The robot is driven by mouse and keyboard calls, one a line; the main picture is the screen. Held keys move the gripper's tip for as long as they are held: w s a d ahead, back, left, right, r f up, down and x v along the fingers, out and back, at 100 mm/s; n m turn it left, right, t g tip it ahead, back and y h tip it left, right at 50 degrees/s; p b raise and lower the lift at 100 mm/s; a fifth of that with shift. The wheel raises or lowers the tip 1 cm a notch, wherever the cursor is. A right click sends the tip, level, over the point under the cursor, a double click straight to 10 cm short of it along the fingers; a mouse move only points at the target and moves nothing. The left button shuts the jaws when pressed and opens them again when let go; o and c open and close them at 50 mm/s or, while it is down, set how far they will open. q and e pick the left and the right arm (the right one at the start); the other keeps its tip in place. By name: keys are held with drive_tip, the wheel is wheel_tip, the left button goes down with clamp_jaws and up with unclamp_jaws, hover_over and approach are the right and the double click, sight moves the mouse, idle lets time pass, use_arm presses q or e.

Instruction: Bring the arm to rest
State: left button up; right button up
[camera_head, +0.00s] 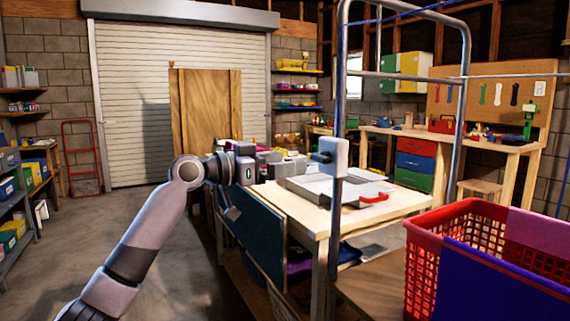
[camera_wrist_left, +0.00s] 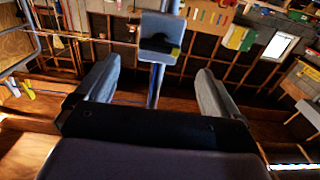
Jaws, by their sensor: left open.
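My left arm comes in from the lower left of the head view and bends at a raised joint. Its gripper (camera_head: 296,165) points right, above the worktable's left part. In the left wrist view the gripper (camera_wrist_left: 158,70) has its two grey fingers wide apart, with nothing held between them. A grey plate on a metal post (camera_head: 333,157) stands just beyond the fingertips. This plate also shows past the fingers in the left wrist view (camera_wrist_left: 163,28). My right gripper is not in view.
A pale worktable (camera_head: 375,216) carries a grey tray (camera_head: 312,190) with a red handle. A metal frame (camera_head: 464,100) rises around it. A red basket (camera_head: 425,255) stands at the lower right. Open floor (camera_head: 190,270) lies left of the table. Shelves (camera_head: 22,235) line the left wall.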

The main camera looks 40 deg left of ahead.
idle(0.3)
use_arm(q)
drive_tip(key=s+d+f+g+y, duration=0.1)
drive_tip(key=d+f, duration=0.3)
drive_tip(key=f, duration=0.8)
drive_tip(key=s+d+f+n+g+y, duration=0.15)
drive_tip(key=d+f, duration=0.25)
drive_tip(key=f, duration=0.7)
drive_tip(key=s+d+f+g, duration=0.2)
drive_tip(key=d+f, duration=0.2)
drive_tip(key=f, duration=0.8)
drive_tip(key=s+d+f+g+y, duration=0.1)
drive_tip(key=s+d+f, duration=0.6)
drive_tip(key=s, duration=0.4)
drive_tip(key=s+d+f+g+y, duration=0.1)
drive_tip(key=s+d+f, duration=0.4)
drive_tip(key=s+f, duration=0.45)
wheel_tip(320, 180, up, 15)
drive_tip(key=s+a+p, duration=0.1)
drive_tip(key=a+p, duration=0.1)
drive_tip(key=p, duration=1.4)
drive_tip(key=shift+s+n, duration=0.3)
drive_tip(key=shift+n, duration=0.05)
drive_tip(key=shift+f, duration=0.15)
